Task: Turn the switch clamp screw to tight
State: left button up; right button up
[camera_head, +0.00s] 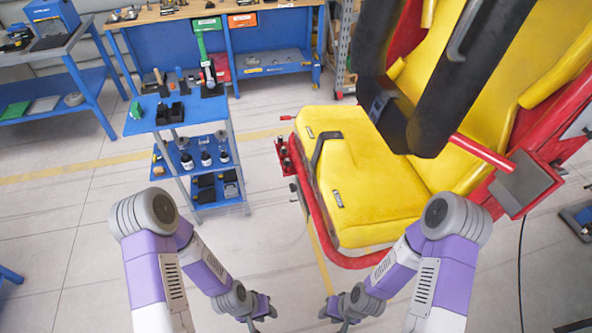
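A yellow ride seat (355,165) with a red frame stands right of centre. A small red bracket (284,155) with dark parts sits on its left side, and a small dark knob-like part (293,187) shows just below it. I cannot tell which of these is the switch clamp screw, nor its setting. My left gripper (270,310) and my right gripper (326,312) are low in the view, in front of the seat and apart from it. Both seem empty. Their fingers are too small and dark to tell whether they are open.
A blue tiered cart (180,122) with black holders and bottles stands left of the seat. A workbench (262,63) is behind it, and another blue table (70,85) is at far left. A black restraint (425,115) overhangs the seat. Floor between cart and seat is clear.

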aim_at(561, 171)
jog(key=z, duration=2.25)
jog(key=k, duration=0.55)
jog(key=z, duration=0.85)
jog(key=k, duration=0.65)
jog(key=z, duration=0.5)
jog(key=i, duration=2.05)
jog(key=u, duration=1.85)
jog(key=i, duration=1.05)
jog(key=u, duration=1.05)
